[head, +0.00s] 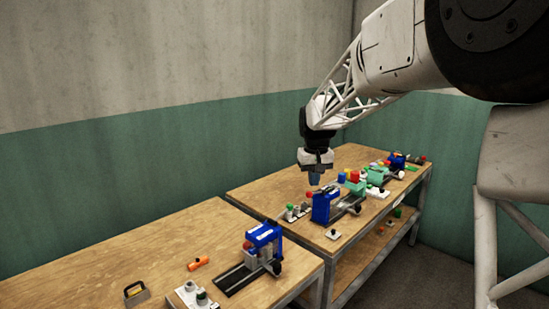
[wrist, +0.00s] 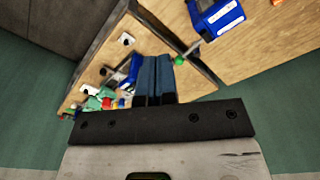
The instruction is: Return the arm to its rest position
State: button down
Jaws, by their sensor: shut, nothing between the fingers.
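My white arm reaches in from the upper right in the head view. My gripper (head: 315,180) points down above the far workbench, just behind and above a blue press (head: 322,207). In the wrist view, the two dark blue fingers of my gripper (wrist: 154,62) lie side by side with only a thin line between them. They are shut and hold nothing. The fingers partly cover a blue press in the wrist view (wrist: 132,70). In the head view the fingertips look clear of the bench top, but the exact gap cannot be told.
The far workbench (head: 265,190) holds a green press (head: 378,176) and another blue one (head: 397,160). Open air surrounds my gripper above the benches.

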jog(key=s+d+m+t, duration=0.1)
jog(key=s+d, duration=0.2)
jog(key=s, duration=1.4)
jog(key=s+d+m, duration=0.1)
jog(key=s+d, duration=0.2)
jog(key=s, duration=1.4)
jog(key=s+f, duration=0.4)
jog(key=s, duration=0.8)
jog(key=shift+d+f+t, duration=0.15)
jog(key=shift+d+t, duration=0.2)
jog(key=shift+t, duration=0.05)
